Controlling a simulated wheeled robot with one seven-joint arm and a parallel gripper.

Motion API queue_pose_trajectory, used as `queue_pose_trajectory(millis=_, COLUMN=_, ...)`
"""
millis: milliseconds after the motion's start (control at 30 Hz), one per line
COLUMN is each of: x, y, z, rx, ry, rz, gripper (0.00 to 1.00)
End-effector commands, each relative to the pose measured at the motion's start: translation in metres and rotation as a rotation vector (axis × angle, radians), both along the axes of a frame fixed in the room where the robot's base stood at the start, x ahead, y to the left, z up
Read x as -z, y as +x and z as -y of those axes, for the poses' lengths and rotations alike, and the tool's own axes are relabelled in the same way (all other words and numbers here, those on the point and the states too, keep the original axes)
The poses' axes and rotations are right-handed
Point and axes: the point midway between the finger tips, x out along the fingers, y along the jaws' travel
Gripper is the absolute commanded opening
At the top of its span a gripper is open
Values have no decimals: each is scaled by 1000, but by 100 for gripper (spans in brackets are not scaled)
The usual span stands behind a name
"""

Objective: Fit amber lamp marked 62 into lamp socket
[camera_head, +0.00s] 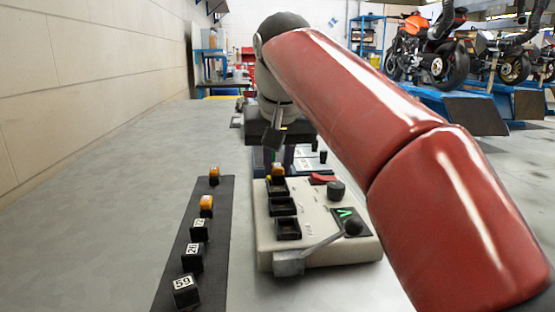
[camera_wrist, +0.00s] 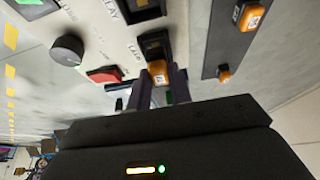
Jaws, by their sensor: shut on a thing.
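My gripper (camera_wrist: 160,85) is shut on an amber lamp (camera_wrist: 158,72) with a dark body; the lamp also shows in the head view (camera_head: 277,170). The mark on its face is too small to read. The lamp socket (camera_wrist: 152,44), a dark square opening beside a partly readable label, lies just beyond the lamp in the wrist view. In the head view the lamp is just behind or above the farthest socket (camera_head: 276,187) of the beige panel (camera_head: 312,258). I cannot tell whether it touches the socket. My gripper's fingers are partly hidden in the head view.
A dark strip (camera_head: 178,262) left of the panel holds two amber lamps (camera_head: 206,205) and several black numbered blocks (camera_head: 186,290). The panel has two nearer sockets (camera_head: 288,229), a knob (camera_head: 336,190), a red switch (camera_head: 322,178) and a lever (camera_head: 322,243). The table is clear at left.

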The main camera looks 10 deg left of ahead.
Motion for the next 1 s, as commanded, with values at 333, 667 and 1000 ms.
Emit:
queue_pose_trajectory(millis=333, x=1, y=0, z=0, rx=0, ry=0, rz=0, gripper=0)
queue_pose_trajectory(millis=667, x=6, y=0, z=0, rx=1, ry=1, rz=1, gripper=0)
queue_pose_trajectory(millis=1000, x=6, y=0, z=0, rx=0, ry=0, rz=1, gripper=0)
